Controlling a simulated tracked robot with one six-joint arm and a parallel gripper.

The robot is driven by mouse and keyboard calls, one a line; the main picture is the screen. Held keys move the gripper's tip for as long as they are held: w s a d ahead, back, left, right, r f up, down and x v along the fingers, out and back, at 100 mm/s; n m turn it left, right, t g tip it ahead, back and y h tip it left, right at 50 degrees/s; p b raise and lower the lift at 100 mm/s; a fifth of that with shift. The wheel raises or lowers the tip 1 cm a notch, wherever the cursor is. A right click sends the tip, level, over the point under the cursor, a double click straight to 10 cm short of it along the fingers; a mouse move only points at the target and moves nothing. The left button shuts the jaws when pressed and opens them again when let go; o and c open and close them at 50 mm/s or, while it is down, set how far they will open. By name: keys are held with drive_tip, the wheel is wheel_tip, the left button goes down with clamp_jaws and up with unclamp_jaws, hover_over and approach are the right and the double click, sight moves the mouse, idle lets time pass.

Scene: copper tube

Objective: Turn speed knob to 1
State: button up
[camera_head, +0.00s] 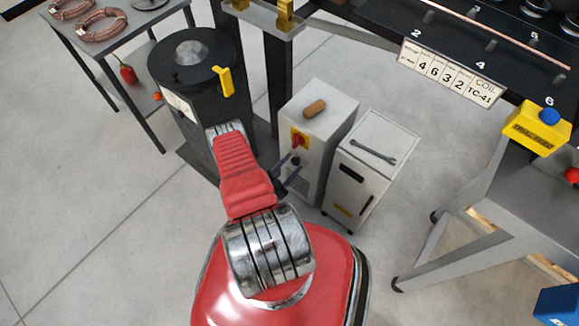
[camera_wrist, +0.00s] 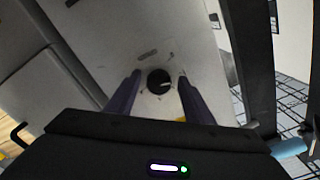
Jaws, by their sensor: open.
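The speed knob is a round black dial (camera_wrist: 159,82) with a light pointer mark, on a pale panel in the wrist view. It also shows as a small dark knob (camera_head: 295,161) below the red and yellow switch in the head view, close to my gripper. My gripper (camera_wrist: 156,82) is open, with one dark finger on each side of the knob. The knob appears between the fingertips; I cannot tell whether they touch it. The scale markings around the knob are too small to read.
The knob's grey cabinet (camera_head: 325,108) carries a red and yellow switch (camera_head: 299,139) and a brown block (camera_head: 315,108). A white cabinet (camera_head: 383,137) stands to the right. A black drum machine (camera_head: 166,66) with a yellow handle stands to the left. Open floor lies at lower left.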

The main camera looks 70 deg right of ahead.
drive_tip(key=shift+a, duration=0.1)
drive_tip(key=v, duration=1.3)
drive_tip(key=shift+w+a, duration=0.2)
drive_tip(key=shift+a, duration=0.05)
idle(0.9)
